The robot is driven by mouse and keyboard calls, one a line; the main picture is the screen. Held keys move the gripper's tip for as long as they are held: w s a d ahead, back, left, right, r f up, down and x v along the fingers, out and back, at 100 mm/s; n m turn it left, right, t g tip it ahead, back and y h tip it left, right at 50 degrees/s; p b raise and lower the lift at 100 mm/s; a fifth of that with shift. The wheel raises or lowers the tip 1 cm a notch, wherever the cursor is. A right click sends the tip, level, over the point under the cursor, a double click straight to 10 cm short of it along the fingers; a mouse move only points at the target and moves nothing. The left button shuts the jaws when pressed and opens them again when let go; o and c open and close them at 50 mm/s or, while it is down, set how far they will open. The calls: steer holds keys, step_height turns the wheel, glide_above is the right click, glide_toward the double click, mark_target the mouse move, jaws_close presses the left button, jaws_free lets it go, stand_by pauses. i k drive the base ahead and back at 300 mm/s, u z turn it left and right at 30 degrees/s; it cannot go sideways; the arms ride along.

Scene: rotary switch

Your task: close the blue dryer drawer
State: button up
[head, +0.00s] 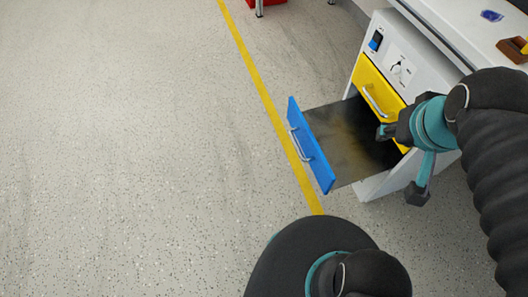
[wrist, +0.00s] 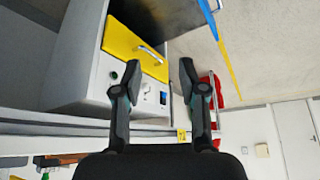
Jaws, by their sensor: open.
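The blue dryer drawer (head: 311,146) is pulled well out of the white cabinet, with its dark interior exposed and its silver handle facing left. In the wrist view the drawer's blue front (wrist: 208,14) shows at the top edge beside the dark interior. My gripper (wrist: 153,78) is open, with nothing between its two fingers. In the head view my wrist and gripper are at the cabinet's right side, over the inner end of the open drawer, behind the blue front. Whether they touch the drawer cannot be told.
A shut yellow drawer (head: 377,92) with a handle sits above the blue one. The white panel (head: 400,65) above it has a switch and a knob. A white worktop (head: 465,25) is at upper right. Open floor with a yellow line (head: 262,88) lies to the left.

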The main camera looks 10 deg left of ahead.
mark_target(339, 144)
steer(key=u, duration=0.55)
steer(key=i, duration=0.3)
steer(key=u, duration=0.7)
steer(key=k, duration=1.3)
steer(key=z, duration=0.75)
steer(key=i, duration=0.5)
steer(key=u, duration=0.05)
